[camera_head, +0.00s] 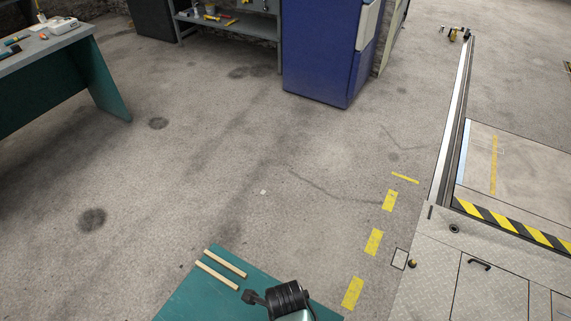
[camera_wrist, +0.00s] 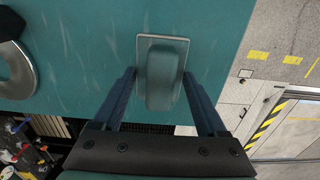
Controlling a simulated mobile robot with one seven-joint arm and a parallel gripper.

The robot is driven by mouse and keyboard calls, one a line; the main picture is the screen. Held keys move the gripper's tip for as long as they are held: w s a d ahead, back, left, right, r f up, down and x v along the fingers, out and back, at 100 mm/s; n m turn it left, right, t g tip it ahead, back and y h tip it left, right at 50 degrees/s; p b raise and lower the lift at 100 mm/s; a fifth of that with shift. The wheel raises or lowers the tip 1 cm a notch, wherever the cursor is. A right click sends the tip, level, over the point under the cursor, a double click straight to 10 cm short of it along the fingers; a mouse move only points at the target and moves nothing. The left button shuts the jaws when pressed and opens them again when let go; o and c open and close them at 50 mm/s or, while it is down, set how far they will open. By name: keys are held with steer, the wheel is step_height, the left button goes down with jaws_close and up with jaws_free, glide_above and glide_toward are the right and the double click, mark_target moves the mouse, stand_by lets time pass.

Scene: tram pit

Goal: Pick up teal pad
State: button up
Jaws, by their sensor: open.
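The teal pad (camera_wrist: 162,78) shows in the wrist view as a rounded teal block on a thin grey plate. It is on a teal surface (camera_wrist: 85,60) of nearly the same colour. My gripper (camera_wrist: 160,76) is open, with one dark blue finger on the left of the pad and one on the right. A gap shows between each finger and the pad, and nothing is held. Whether the fingertips are level with the pad in height I cannot tell. I cannot make out the pad in the head view.
A round metal ring with a dark centre (camera_wrist: 14,75) lies left of the pad. In the head view, two wooden strips (camera_head: 221,268) lie on the teal top (camera_head: 190,295). Yellow floor dashes (camera_head: 374,241) and a hazard-striped edge (camera_head: 505,222) are at right. Open floor lies beyond.

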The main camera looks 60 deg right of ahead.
jaws_close()
steer(key=shift+r, duration=0.15)
